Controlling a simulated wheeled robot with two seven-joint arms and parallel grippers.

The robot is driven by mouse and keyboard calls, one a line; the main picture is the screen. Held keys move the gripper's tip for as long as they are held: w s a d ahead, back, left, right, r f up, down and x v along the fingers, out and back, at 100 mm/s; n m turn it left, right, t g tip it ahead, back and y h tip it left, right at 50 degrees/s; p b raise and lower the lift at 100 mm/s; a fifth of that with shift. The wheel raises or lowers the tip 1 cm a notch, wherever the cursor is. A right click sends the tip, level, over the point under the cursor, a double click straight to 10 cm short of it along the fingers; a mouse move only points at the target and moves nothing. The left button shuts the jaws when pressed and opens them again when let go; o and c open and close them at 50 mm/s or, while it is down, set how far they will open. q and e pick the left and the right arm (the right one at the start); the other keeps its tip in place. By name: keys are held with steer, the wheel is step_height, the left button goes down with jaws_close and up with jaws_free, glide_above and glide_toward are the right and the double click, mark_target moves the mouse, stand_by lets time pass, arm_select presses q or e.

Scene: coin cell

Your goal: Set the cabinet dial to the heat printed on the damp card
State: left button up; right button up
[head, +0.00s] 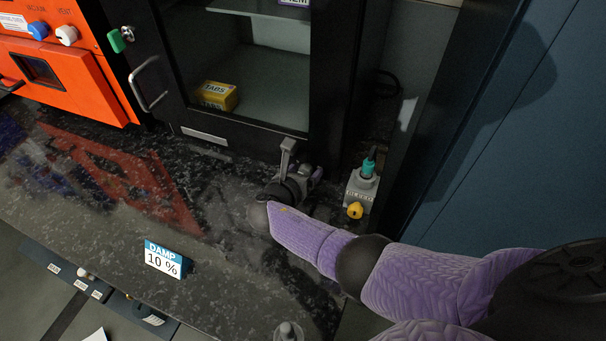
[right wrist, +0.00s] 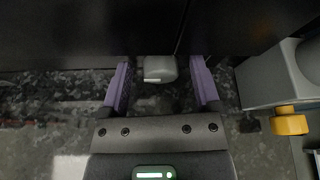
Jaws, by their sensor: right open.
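The damp card (head: 166,259) stands on the counter's front part, with "DAMP" on blue and "10 %" on white; I read no heat value on it. The black glass-fronted cabinet (head: 322,70) stands behind. My right gripper (head: 313,174) is low at the cabinet's front, right of the door. In the right wrist view its purple fingers are open on both sides of a grey knob (right wrist: 160,69) with a pale mark, apparently the dial. I cannot tell whether they touch it. In the head view the gripper hides this knob. My left gripper is not in view.
A grey box (head: 361,190) with a teal plug and yellow knob (head: 355,210) stands close right of my gripper. An orange unit (head: 85,75) is at left. A yellow box (head: 219,95) sits inside the cabinet. The dark counter (head: 90,205) is mostly clear.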

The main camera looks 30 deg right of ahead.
jaws_close()
